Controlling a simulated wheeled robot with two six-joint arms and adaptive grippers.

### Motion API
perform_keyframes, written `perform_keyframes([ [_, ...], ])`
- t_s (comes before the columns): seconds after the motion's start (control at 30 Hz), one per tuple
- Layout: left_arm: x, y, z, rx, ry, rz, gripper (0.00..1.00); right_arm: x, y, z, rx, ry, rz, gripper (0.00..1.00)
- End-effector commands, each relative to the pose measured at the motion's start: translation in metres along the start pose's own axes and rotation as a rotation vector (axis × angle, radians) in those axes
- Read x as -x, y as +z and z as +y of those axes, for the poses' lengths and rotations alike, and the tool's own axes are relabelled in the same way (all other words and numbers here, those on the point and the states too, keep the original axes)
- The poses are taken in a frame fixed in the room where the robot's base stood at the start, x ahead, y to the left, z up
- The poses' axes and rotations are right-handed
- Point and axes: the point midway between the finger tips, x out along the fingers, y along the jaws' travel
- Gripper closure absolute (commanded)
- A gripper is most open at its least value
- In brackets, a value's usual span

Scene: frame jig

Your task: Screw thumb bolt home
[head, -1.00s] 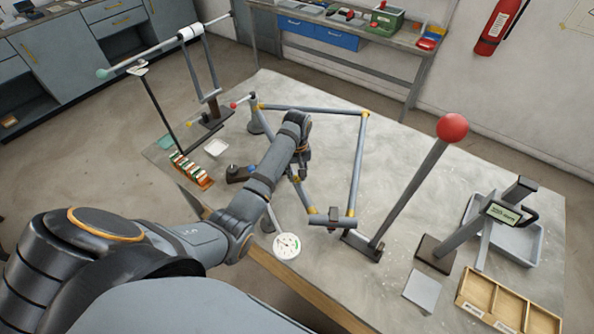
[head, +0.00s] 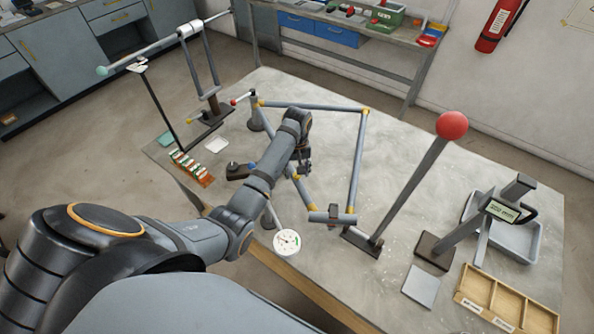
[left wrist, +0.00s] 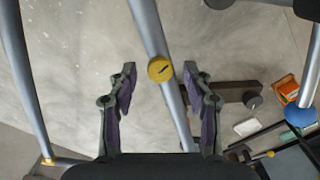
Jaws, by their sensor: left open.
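A round yellow knob with a dark slot-like mark, which looks like the thumb bolt (left wrist: 160,68), sits on a grey tube in the left wrist view. My left gripper (left wrist: 160,70) is open, with one finger on each side of the knob. Gaps show between both fingers and the knob. In the head view my left gripper (head: 305,163) hangs over the near side of the grey tube frame (head: 357,160), which has yellow corner joints. There my arm hides part of the frame and the knob cannot be made out. How deep the bolt sits cannot be told. My right gripper is not seen.
A post with a red ball (head: 452,126) rises right of the frame. A white dial gauge (head: 287,243) stands at the near edge. A stand with a display (head: 503,211), a grey tray (head: 520,243) and a wooden compartment box (head: 508,300) are at right. The table's far middle is clear.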

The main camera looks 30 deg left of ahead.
Motion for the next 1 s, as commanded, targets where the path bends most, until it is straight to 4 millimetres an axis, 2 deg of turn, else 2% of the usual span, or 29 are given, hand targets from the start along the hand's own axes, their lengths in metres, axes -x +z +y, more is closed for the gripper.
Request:
perform_keyframes([
  [0.17, 0.011, -0.001, 0.000, 0.000, 0.001, 0.002, 0.50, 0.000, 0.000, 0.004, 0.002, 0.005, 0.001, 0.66],
  [0.4, 0.056, -0.001, 0.001, -0.001, 0.002, 0.002, 0.50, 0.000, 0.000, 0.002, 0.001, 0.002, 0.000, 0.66],
  [0.5, 0.069, -0.001, 0.000, -0.001, 0.001, 0.001, 0.50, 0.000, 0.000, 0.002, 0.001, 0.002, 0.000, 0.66],
  [0.63, 0.075, 0.000, 0.000, -0.001, 0.000, 0.000, 0.50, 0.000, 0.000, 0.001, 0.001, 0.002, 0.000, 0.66],
  [1.0, 0.075, 0.000, 0.000, 0.000, 0.000, 0.000, 0.50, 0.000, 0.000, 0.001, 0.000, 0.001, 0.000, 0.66],
])
